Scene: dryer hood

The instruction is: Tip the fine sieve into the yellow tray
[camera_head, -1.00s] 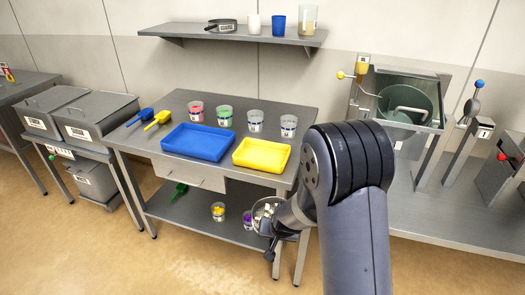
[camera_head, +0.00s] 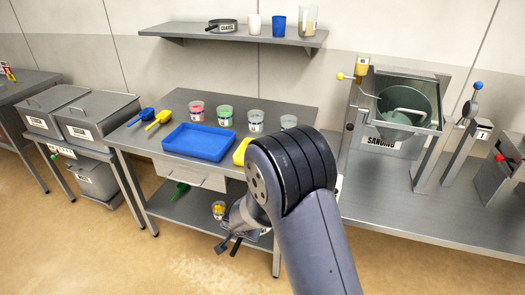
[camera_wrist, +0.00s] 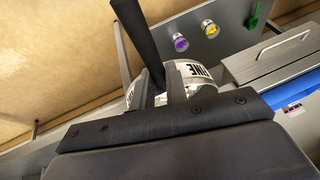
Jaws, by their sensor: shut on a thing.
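The fine sieve (camera_wrist: 193,70) is a light metal round vessel with a label reading "INE" in the wrist view. My gripper (camera_wrist: 165,82) is shut on it, with dark fingers at its wall. Much of the sieve is hidden by my gripper, and its contents do not show now. In the head view my gripper (camera_head: 230,244) is low in front of the table's lower shelf, and my arm hides most of the sieve. The yellow tray (camera_head: 240,151) lies on the table top, mostly hidden behind my arm, with only its left corner showing.
A blue tray (camera_head: 199,142) lies left of the yellow tray. Several labelled cups (camera_head: 225,116) stand behind the trays, and blue and yellow scoops (camera_head: 158,119) lie at the left. A drawer (camera_head: 190,172) is under the table top. The sanding machine (camera_head: 400,112) stands at the right.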

